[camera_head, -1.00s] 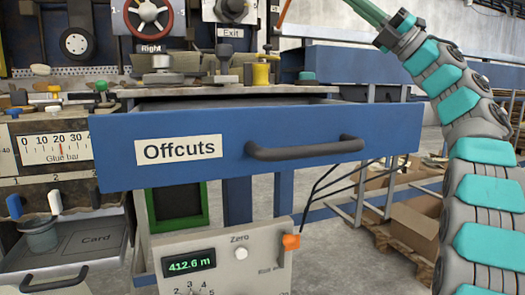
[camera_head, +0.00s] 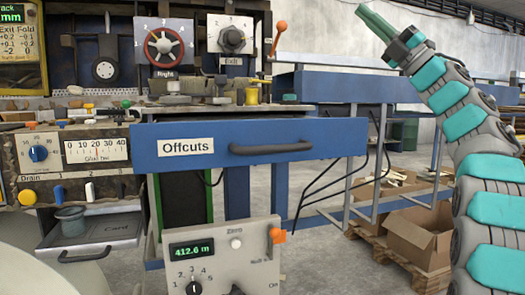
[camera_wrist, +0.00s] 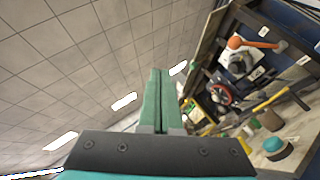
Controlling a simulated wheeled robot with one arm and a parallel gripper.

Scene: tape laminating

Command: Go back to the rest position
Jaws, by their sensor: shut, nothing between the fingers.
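My gripper (camera_head: 364,14) is raised at the upper right of the head view, with its green fingers together and nothing between them. In the wrist view my gripper (camera_wrist: 157,72) points up toward the ceiling, fingers shut side by side. It touches nothing. My arm runs down the right edge of the head view. The blue drawer labelled Offcuts (camera_head: 340,137) stands to the left of my arm and below the gripper, with a dark bar handle (camera_head: 270,148).
A grey control box (camera_head: 225,255) reading 412.6 m stands below the drawer. An orange-tipped lever (camera_head: 280,27) rises left of my gripper and shows in the wrist view (camera_wrist: 237,43). Cardboard boxes (camera_head: 418,238) lie on a pallet at right. Floor shows between.

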